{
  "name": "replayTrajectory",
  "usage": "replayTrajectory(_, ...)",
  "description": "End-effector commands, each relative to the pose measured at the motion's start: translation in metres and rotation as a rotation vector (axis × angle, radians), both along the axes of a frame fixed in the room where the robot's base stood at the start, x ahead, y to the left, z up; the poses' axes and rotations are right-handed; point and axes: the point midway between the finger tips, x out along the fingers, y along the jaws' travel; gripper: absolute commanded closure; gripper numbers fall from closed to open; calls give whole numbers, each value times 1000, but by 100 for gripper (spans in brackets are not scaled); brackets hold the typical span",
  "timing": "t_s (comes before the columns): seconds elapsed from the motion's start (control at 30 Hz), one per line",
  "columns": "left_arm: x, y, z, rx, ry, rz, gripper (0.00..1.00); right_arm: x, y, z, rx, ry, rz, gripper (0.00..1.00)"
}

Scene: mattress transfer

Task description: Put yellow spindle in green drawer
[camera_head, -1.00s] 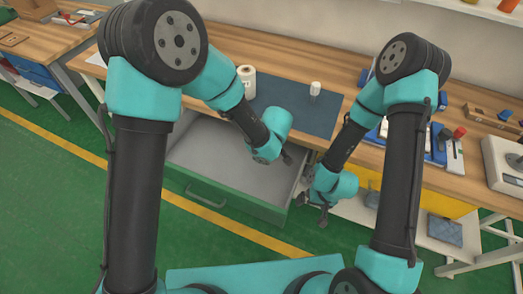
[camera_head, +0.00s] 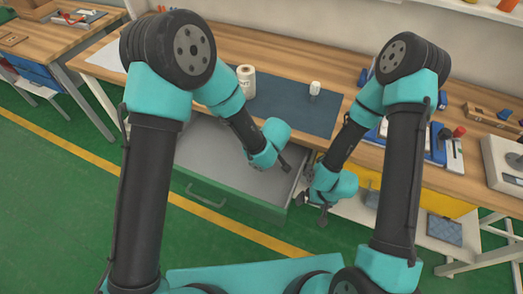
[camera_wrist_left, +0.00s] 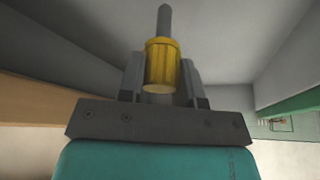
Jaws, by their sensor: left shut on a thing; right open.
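The yellow spindle (camera_wrist_left: 162,62), a yellow collar with a grey shaft, is between the fingers of my left gripper (camera_wrist_left: 160,80) in the left wrist view. The gripper is shut on it. In the head view the left gripper (camera_head: 284,165) is over the right part of the open green drawer (camera_head: 240,204), and the spindle cannot be made out there. Grey drawer walls surround the spindle in the wrist view; whether it touches the drawer floor is unclear. My right gripper (camera_head: 323,215) is open and empty, just right of the drawer's front corner.
The wooden bench (camera_head: 275,67) above the drawer carries a dark mat (camera_head: 285,108), a white roll (camera_head: 246,82) and a small white bottle (camera_head: 314,89). Blue and red items stand at the right. A yellow panel (camera_head: 447,204) is below the bench. Green floor lies in front.

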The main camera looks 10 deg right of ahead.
Motion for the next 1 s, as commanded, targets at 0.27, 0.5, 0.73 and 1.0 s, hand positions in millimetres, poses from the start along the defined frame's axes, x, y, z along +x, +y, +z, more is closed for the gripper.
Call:
replayTrajectory(0.27,0,0,-4,0,-1,0,95,0,0,0,0,0,0,0)
replayTrajectory(0.5,0,0,-4,0,0,0,47,0,0,0,0,0,0,0)
replayTrajectory(0.73,0,0,-4,0,0,0,42,0,0,0,0,0,0,0)
replayTrajectory(1.0,0,-1,8,-1,-3,-2,42,0,0,0,0,0,0,0)
